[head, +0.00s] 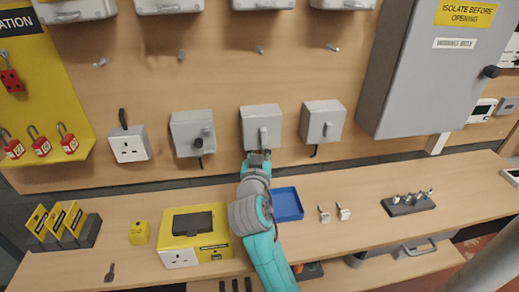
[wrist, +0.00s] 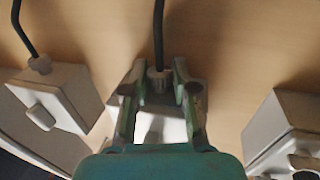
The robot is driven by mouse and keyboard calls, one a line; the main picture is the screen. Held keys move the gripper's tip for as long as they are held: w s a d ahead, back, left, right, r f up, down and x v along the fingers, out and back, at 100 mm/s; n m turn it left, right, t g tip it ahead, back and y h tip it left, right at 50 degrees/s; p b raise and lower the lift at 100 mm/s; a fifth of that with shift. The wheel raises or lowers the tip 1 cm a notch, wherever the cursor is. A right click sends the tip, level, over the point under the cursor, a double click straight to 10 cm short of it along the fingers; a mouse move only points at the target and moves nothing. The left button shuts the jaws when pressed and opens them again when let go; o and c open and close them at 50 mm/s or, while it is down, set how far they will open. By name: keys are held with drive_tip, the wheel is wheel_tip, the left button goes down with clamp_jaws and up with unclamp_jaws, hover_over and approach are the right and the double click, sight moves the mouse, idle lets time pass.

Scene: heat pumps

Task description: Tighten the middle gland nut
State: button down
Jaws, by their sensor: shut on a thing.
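The middle grey switch box (head: 261,120) is on the wooden wall, in a row with a box on each side. My gripper (head: 258,158) is at its underside, and my arm hides the gland from the head view. In the wrist view, the middle gland nut (wrist: 158,83) is a small grey-brown ring on the box, with a black cable (wrist: 158,30) running out of it. My gripper (wrist: 158,76) has one finger on each side of the nut and is shut on it.
A left box (head: 193,132) and a right box (head: 322,121) flank the middle one. A large grey cabinet (head: 420,70) stands out at the right. On the bench below are a yellow case (head: 190,245), a blue tray (head: 288,204) and small metal parts.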

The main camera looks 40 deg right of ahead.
drive_tip(key=n+t+y, duration=0.1)
drive_tip(key=y, duration=0.1)
drive_tip(key=n+t+y, duration=0.3)
drive_tip(key=n+y, duration=0.1)
drive_tip(key=shift+s+d+t+y, duration=0.2)
drive_tip(key=shift+d+t+y, duration=0.15)
drive_tip(key=shift+t+y, duration=0.05)
drive_tip(key=shift+d+n+t+y, duration=0.1)
drive_tip(key=shift+n+t+y, duration=0.6)
drive_tip(key=shift+n+y, duration=1.7)
drive_tip(key=shift+y, duration=0.8)
drive_tip(key=c, duration=0.9)
unclamp_jaws()
drive_tip(key=shift+m+h, duration=0.3)
drive_tip(key=shift+w+a+m+g+h, duration=0.15)
drive_tip(key=shift+m+g+h, duration=0.15)
drive_tip(key=shift+m+h, duration=0.85)
drive_tip(key=shift+s+a+m+g+h, duration=0.25)
drive_tip(key=shift+m+h, duration=0.4)
drive_tip(key=shift+h, duration=0.9)
drive_tip(key=shift+w+d+m+g+h, duration=0.1)
drive_tip(key=shift+w+m+g+h, duration=0.15)
drive_tip(key=shift+m+h, duration=0.25)
